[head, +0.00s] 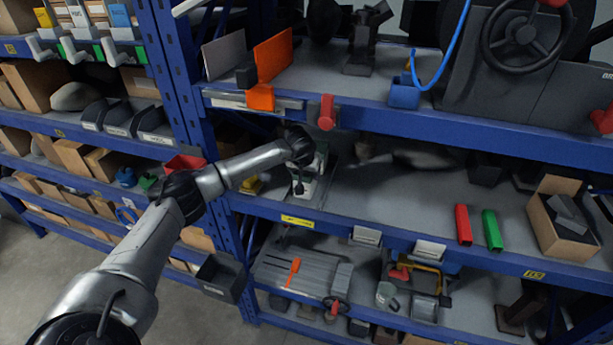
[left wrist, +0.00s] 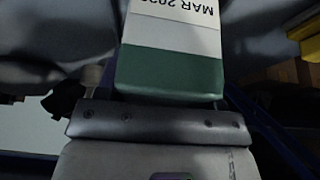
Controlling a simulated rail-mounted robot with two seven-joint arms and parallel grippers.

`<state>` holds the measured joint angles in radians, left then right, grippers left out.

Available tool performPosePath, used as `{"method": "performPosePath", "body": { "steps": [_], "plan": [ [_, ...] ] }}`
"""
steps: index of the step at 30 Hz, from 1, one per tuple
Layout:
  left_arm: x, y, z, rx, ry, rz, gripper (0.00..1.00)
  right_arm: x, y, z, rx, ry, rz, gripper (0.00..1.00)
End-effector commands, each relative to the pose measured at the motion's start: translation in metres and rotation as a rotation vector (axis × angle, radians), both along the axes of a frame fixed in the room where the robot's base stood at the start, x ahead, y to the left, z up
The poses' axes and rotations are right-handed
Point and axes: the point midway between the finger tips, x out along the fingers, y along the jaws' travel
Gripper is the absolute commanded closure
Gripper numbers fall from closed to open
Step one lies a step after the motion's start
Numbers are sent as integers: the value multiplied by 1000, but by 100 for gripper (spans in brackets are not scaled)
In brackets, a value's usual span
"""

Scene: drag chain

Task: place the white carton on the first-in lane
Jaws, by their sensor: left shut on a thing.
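A white carton (left wrist: 172,32) with a green band and the print "MAR 202", cut off at the frame edge, is held in front of my left wrist camera. My left gripper (head: 303,181) is shut on it and reaches over the middle shelf in the head view. The carton is small and partly hidden by the gripper there. At the top left of the head view, lanes with white and green front stops (head: 73,47) hold upright labelled cartons (head: 78,15). I cannot tell which lane is the first-in one. My right gripper is not in view.
A blue upright (head: 172,75) stands between the two racks.

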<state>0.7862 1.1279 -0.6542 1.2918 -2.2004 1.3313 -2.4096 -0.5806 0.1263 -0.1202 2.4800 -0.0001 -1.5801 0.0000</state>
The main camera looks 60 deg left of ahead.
Motion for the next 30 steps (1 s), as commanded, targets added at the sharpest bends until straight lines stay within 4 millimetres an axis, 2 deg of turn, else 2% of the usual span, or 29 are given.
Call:
{"method": "performPosePath", "body": {
  "steps": [5, 17, 18, 25, 30],
  "plan": [
    [0, 0, -19, -1, 1, 0, 68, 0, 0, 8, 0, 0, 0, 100],
    [0, 0, -25, 0, -1, 0, 68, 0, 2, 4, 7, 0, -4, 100],
    [0, 0, -25, 0, 0, 0, 36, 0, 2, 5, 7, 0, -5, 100],
    [0, 0, -25, -1, 0, 0, 14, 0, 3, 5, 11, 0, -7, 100],
    [0, -1, -24, -1, 0, 0, 13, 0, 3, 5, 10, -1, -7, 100]
  ]
}}
